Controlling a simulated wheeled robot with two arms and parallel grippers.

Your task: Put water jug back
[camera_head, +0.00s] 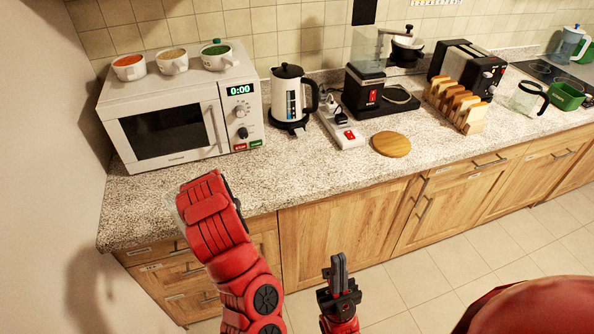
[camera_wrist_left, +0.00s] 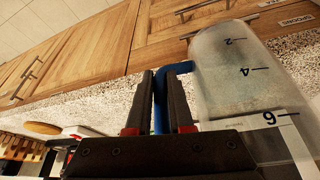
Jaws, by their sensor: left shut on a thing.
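The water jug (camera_wrist_left: 235,75) is see-through with a blue handle (camera_wrist_left: 162,97) and printed level marks. In the left wrist view it stands at the right, beside the fingers. My left gripper (camera_wrist_left: 163,100) is shut on the handle, with one finger on each side. In the head view my red left forearm hides this gripper and nearly all of the jug, in front of the microwave. My right gripper (camera_head: 339,268) is empty, low in front of the cabinets, its fingers together and pointing up.
The microwave (camera_head: 175,110) carries several bowls. The front counter strip is clear.

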